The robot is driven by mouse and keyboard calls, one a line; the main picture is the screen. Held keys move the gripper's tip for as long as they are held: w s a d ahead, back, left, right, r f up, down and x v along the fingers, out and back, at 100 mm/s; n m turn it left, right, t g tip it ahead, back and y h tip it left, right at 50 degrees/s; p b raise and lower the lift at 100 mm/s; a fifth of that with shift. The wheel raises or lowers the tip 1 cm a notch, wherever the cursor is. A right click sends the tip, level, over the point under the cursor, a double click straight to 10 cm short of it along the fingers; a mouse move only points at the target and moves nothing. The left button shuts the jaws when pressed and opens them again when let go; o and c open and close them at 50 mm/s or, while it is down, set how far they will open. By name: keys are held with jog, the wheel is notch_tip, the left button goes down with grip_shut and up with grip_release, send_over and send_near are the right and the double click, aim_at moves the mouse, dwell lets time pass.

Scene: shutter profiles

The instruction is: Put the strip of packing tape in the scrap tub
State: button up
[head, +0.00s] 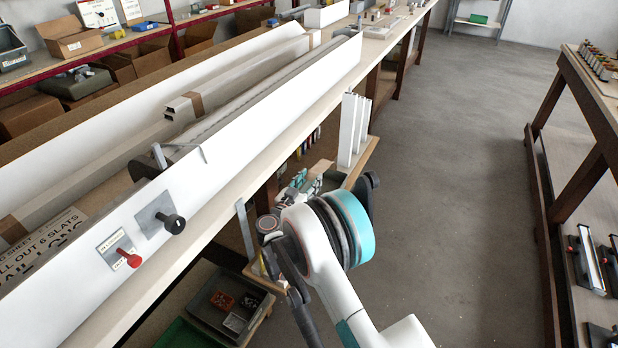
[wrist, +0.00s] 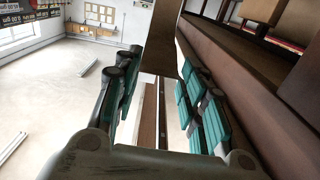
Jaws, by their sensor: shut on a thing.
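In the wrist view my gripper (wrist: 158,82) has its teal-padded fingers on either side of a flat brown strip (wrist: 162,38), which looks like the packing tape. The strip runs up out of the top of that view, and the fingers are closed on it.
The long bench (head: 190,237) carries a white channel with long profiles, some with brown bands (head: 195,103). White upright profiles (head: 350,130) stand beside the bench near my wrist. The grey floor (head: 450,190) is open to the right, up to another bench (head: 580,100).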

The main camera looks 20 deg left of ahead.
jog(key=shift+f, duration=0.15)
jog(key=o, duration=0.8)
jog(key=shift+c, duration=0.2)
notch_tip(320, 180, up, 10)
dwell(0.9)
